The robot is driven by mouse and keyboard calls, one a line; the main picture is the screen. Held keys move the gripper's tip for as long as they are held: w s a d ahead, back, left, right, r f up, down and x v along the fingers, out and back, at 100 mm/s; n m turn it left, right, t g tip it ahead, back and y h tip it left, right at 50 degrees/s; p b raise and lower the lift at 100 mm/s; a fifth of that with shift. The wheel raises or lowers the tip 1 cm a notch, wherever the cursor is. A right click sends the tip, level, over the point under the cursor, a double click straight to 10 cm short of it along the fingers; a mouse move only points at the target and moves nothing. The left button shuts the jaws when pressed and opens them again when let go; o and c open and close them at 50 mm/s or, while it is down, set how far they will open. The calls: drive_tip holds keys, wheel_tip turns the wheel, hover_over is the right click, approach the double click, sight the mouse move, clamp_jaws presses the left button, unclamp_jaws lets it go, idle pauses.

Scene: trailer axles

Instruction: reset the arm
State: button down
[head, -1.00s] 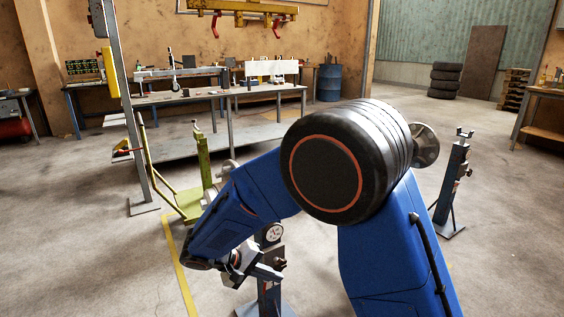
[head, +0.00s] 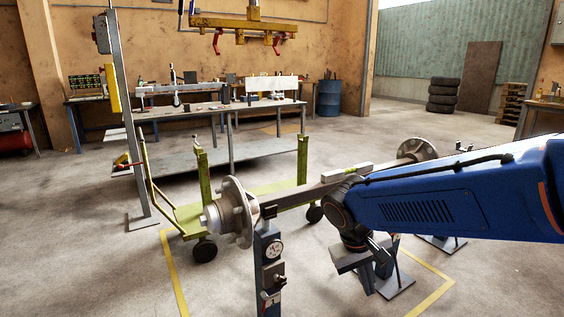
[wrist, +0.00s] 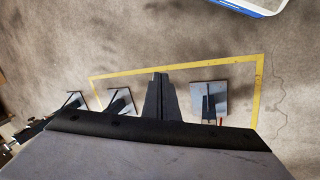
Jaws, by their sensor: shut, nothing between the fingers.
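My blue arm comes in from the right side of the head view, in front of the trailer axle (head: 300,196). My gripper (head: 368,280) hangs below the wrist, pointing down, on the near side of the axle. In the wrist view my gripper (wrist: 160,78) shows as dark fingers closed together over the floor, holding nothing. The axle runs across the head view with a hub (head: 236,212) at the left end and another hub (head: 418,149) at the far right. My arm hides part of its middle.
A blue-grey stand with a gauge (head: 273,248) is by the left hub. A green trolley (head: 204,180) stands behind the axle. Floor stands (wrist: 209,98) lie below within a yellow line (wrist: 257,85). A hoist beam (head: 240,22) hangs behind.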

drive_tip(key=s+d+r+m+t+y, duration=0.1)
drive_tip(key=s+d+t, duration=0.1)
drive_tip(key=s+d, duration=0.2)
drive_tip(key=s+d+r+m+t+y, duration=0.1)
drive_tip(key=s+d, duration=0.3)
drive_tip(key=s, duration=0.6)
drive_tip(key=shift+s+r+t+y, duration=0.15)
drive_tip(key=shift+r+t+y, duration=0.3)
drive_tip(key=shift+y, duration=0.25)
